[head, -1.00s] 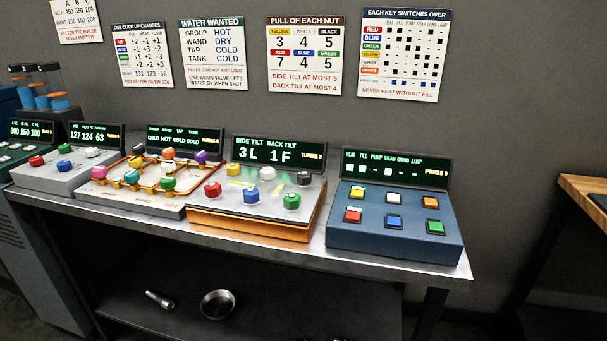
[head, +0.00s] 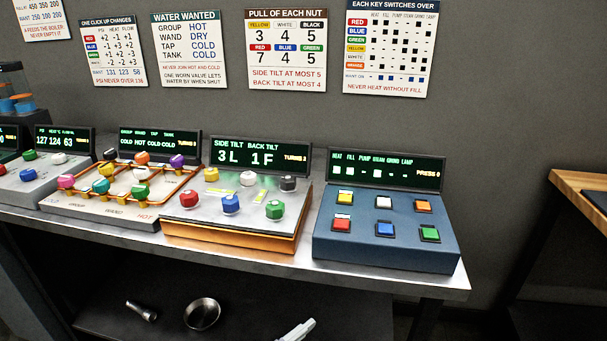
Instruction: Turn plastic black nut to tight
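The black nut (head: 288,184) sits at the back right corner of the grey plate (head: 185,214) on the orange-based unit. White (head: 248,179) and yellow (head: 211,174) nuts share its back row. Red (head: 188,200), blue (head: 230,203) and green (head: 275,209) nuts stand in front. The unit's screen (head: 260,154) reads side tilt 3L and back tilt 1F; its turns figure is too small to read surely. Nothing touches the black nut. A pale piece pokes up at the bottom edge, probably part of my arm; no gripper fingers can be made out.
A blue box with coloured keys (head: 385,250) stands close on the right. A grey box with orange pipes and knobs (head: 110,205) stands on the left. The pull sign (head: 287,50) gives black 5. Bare bench (head: 225,262) runs in front. A pan (head: 202,313) lies on the lower shelf.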

